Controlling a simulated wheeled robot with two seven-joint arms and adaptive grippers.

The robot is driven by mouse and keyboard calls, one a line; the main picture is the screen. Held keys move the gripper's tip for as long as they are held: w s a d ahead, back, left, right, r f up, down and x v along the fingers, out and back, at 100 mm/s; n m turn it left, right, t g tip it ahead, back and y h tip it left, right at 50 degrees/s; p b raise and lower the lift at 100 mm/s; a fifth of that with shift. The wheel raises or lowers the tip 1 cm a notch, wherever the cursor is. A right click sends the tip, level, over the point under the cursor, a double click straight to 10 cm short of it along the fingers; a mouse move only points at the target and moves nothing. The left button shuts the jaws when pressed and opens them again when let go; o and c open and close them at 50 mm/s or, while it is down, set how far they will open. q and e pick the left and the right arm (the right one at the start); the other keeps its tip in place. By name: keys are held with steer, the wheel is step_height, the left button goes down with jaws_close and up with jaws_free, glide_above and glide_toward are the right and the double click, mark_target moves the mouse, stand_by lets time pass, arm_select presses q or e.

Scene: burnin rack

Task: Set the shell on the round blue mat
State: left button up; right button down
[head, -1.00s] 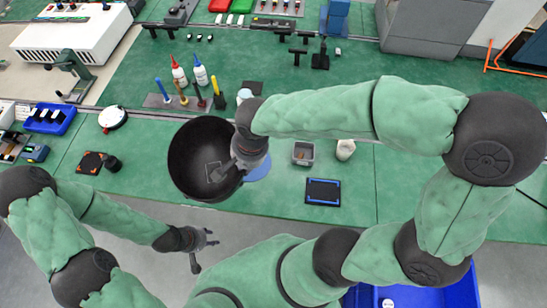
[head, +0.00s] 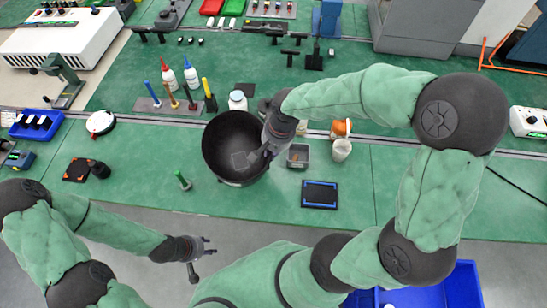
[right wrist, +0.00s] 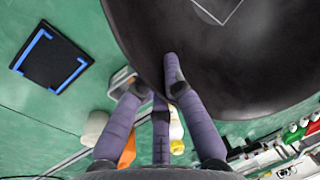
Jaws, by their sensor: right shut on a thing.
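The shell is a large dark bowl (head: 225,165), open side up, in the middle of the head view. My right gripper (head: 262,154) is shut on its right rim. In the right wrist view the shell (right wrist: 220,65) fills the top, with the fingers of the right gripper (right wrist: 165,85) at its rim. The round blue mat is not visible now; the shell may cover it. I cannot tell whether the shell touches anything below. My left gripper (head: 207,248) is open and empty, left of and nearer than the shell, over the floor.
A black pad with blue edges (head: 319,195) and a grey bin (head: 298,156) lie right of the shell. A white cup (head: 341,150) and an orange-and-white item (head: 341,129) stand beyond.

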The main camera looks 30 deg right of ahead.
steer(key=f, duration=0.1)
steer(key=f+b, duration=0.1)
steer(key=f, duration=0.1)
steer(key=d+f, duration=0.1)
steer(key=shift+w+f, duration=0.2)
steer(key=shift+w, duration=0.05)
steer(key=shift+r, duration=0.1)
steer(key=shift+f, duration=0.2)
steer(key=c, duration=1.3)
jaws_free()
steer(key=shift+c, duration=0.2)
steer(key=shift+r, duration=0.15)
